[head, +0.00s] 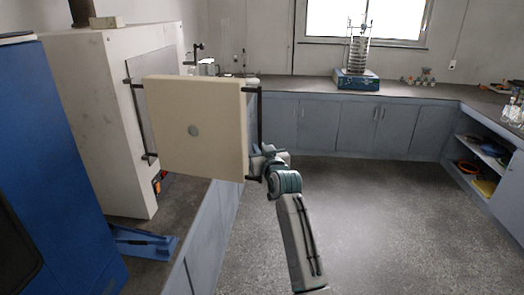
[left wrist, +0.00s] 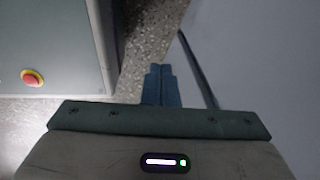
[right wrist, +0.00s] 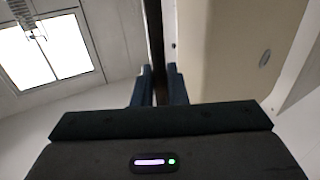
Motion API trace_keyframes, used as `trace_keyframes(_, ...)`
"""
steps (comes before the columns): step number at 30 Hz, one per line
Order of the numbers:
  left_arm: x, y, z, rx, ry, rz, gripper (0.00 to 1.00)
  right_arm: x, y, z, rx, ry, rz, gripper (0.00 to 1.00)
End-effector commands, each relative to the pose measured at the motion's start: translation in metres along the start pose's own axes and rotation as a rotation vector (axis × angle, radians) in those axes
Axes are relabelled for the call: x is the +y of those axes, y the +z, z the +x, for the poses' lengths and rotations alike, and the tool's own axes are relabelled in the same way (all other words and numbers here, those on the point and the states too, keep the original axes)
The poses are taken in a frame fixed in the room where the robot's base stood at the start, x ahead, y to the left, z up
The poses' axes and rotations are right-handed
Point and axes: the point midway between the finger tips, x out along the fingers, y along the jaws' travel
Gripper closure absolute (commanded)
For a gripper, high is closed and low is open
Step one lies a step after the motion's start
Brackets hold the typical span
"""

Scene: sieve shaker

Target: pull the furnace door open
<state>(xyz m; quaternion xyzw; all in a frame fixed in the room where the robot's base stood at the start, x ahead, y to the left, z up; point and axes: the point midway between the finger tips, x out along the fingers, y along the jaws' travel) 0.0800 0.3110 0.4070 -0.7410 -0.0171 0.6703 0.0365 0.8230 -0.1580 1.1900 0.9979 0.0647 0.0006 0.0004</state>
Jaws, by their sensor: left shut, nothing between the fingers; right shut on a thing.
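The furnace (head: 125,130) is a large pale box on the left counter. Its thick cream door (head: 215,125), with a round grey spot, stands swung out from the furnace front. A dark upright bar handle (head: 260,110) runs along the door's right edge. My right gripper (head: 262,168) is at the lower part of this handle. In the right wrist view my right gripper (right wrist: 160,72) is shut on the dark bar (right wrist: 154,35), beside the cream door (right wrist: 225,50). My left gripper (left wrist: 161,68) is shut and empty, away from the door; the head view does not show it.
A blue cabinet (head: 60,180) stands at the near left. A blue tool-like object (head: 140,243) lies on the counter below the furnace. The sieve shaker (head: 356,78) stands on the back counter. The floor (head: 400,220) right of my right arm is clear.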

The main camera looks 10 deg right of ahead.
Motion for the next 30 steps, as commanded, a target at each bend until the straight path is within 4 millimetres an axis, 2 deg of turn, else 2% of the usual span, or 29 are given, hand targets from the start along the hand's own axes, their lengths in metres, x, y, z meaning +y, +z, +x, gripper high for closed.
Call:
trace_keyframes(8, 0.003, -0.004, 0.000, 0.006, 0.003, -0.002, 1.00, -0.001, 0.001, 0.000, -0.001, -0.002, 0.003, 1.00)
trace_keyframes(9, 0.003, -0.004, 0.000, 0.006, 0.003, -0.002, 1.00, -0.001, 0.001, 0.000, -0.001, -0.002, 0.003, 0.84)
trace_keyframes(11, 0.003, -0.004, 0.000, 0.006, 0.003, -0.001, 1.00, -0.001, 0.001, 0.000, -0.001, -0.002, 0.003, 0.72)
trace_keyframes(12, 0.003, -0.004, 0.000, 0.006, 0.003, -0.001, 1.00, -0.001, 0.001, 0.000, 0.000, -0.001, 0.003, 0.70)
trace_keyframes(23, 0.000, -0.003, 0.003, 0.004, 0.000, 0.000, 1.00, 0.000, 0.001, -0.005, 0.001, 0.000, 0.002, 0.70)
trace_keyframes(26, 0.001, -0.001, 0.008, 0.003, 0.000, 0.000, 1.00, -0.001, 0.003, -0.016, 0.002, 0.000, 0.002, 0.70)
trace_keyframes(30, 0.002, 0.001, 0.018, 0.002, 0.000, 0.000, 1.00, -0.001, 0.004, -0.040, 0.002, 0.000, 0.002, 0.70)
